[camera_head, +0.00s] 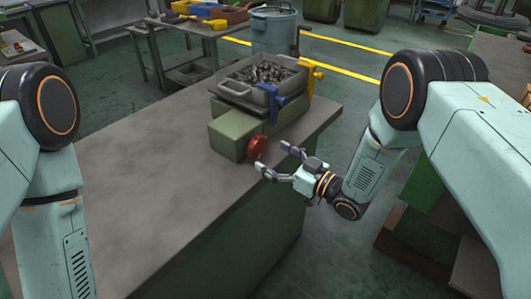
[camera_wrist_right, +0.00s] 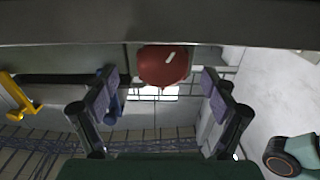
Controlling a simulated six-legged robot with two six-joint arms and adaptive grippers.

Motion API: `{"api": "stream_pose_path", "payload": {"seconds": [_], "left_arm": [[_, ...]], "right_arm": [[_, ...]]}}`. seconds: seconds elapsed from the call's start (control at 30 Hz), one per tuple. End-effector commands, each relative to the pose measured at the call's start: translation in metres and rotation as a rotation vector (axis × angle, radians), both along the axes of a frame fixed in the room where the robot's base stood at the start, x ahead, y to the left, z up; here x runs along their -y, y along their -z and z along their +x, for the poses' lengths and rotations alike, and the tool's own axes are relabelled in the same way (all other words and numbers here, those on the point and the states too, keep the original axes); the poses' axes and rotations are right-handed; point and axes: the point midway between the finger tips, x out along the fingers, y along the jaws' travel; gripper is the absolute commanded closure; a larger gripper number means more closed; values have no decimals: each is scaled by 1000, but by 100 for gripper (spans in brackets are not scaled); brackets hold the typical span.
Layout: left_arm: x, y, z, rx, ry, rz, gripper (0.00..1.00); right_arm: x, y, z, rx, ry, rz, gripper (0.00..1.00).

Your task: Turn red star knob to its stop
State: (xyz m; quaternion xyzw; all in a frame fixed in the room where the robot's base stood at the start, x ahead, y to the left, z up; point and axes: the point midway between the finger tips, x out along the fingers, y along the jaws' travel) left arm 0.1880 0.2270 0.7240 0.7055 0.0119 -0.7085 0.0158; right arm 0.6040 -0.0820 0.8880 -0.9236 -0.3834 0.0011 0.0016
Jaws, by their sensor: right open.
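The red star knob (camera_head: 257,147) sits on the side of a green box (camera_head: 228,136) on the workbench. It also shows in the right wrist view (camera_wrist_right: 162,66), with a white mark on its face. My right gripper (camera_head: 272,158) is open just to the right of the knob in the head view. In the right wrist view its two fingers (camera_wrist_right: 160,98) stand apart, with the knob between and slightly beyond the tips. I cannot tell whether either finger touches it. My left arm shows at the left edge of the head view, but its gripper is out of view.
A grey tray of metal parts (camera_head: 264,75) stands behind the knob, with a blue clamp handle (camera_head: 270,109) and a yellow one (camera_head: 312,72) near it. The workbench (camera_head: 150,165) is bare on the left. A blue-grey drum (camera_head: 273,30) stands behind.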

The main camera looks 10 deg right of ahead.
Motion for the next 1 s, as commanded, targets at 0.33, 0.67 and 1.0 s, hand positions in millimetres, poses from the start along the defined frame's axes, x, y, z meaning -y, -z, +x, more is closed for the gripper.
{"api": "stream_pose_path", "payload": {"seconds": [0.33, 0.67, 1.0], "left_arm": [[0, 2, 0, 0, 0, 0, 60], [0, 2, 0, 0, 0, 0, 60], [0, 2, 0, 0, 0, 0, 60]], "right_arm": [[-21, 1, 20, -3, 1, 0, 14], [-21, 1, 20, -1, 1, 0, 24], [-21, 1, 19, -2, 0, -1, 53]]}}
